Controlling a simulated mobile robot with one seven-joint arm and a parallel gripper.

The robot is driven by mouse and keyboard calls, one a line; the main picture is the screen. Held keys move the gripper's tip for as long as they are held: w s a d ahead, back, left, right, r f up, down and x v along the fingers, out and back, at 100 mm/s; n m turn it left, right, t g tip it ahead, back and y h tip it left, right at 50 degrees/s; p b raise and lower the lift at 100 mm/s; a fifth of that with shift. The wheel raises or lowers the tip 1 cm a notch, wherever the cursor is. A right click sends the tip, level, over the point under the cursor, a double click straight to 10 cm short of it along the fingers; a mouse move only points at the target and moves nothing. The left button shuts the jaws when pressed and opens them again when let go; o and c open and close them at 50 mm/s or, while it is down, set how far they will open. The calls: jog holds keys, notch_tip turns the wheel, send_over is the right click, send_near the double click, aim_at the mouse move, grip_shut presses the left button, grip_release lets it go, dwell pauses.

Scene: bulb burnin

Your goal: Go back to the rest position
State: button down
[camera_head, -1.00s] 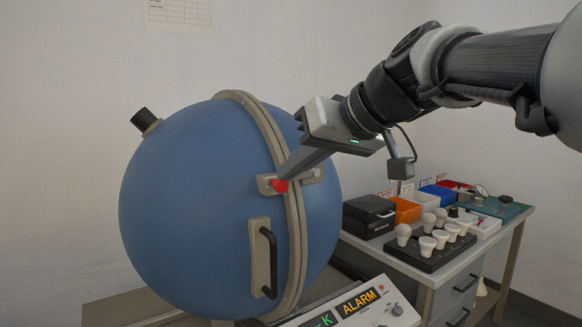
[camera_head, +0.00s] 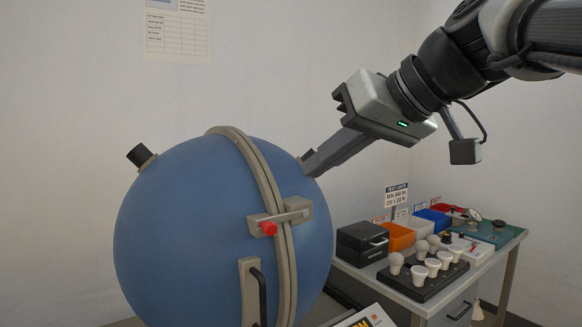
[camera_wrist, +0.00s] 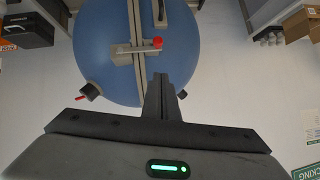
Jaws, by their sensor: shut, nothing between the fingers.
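My gripper (camera_head: 312,165) is shut and empty, at the upper right side of the blue sphere (camera_head: 190,235) in the head view. Its fingers overlap the sphere's upper right edge in that view. The latch (camera_head: 283,216) with a red knob (camera_head: 268,229) lies across the sphere's beige seam band, below and left of the fingertips. In the wrist view, my gripper (camera_wrist: 163,78) points toward the sphere (camera_wrist: 100,50), and the red knob (camera_wrist: 157,43) is apart from the fingertips.
A bench at the right holds a black case (camera_head: 362,242), an orange bin (camera_head: 398,236), a blue bin (camera_head: 433,219) and a black tray (camera_head: 412,288) with several white bulbs. A black handle (camera_head: 261,295) is on the sphere's front.

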jog(key=s+d+f+m+g+h, duration=0.1)
jog(key=s+d+f+m+h, duration=0.3)
jog(key=f, duration=0.6)
jog(key=s+d+f+g+h, duration=0.15)
jog(key=s+f, duration=0.35)
jog(key=f, duration=0.5)
jog(key=s+d+f+m+h, duration=0.1)
jog(key=s+d+f+h, duration=0.3)
jog(key=f, duration=0.6)
notch_tip(320, 180, up, 20)
jog(key=y+p, duration=0.2)
jog(key=p, duration=1.8)
jog(key=shift+s+a, duration=0.25)
jog(key=shift+r, duration=0.1)
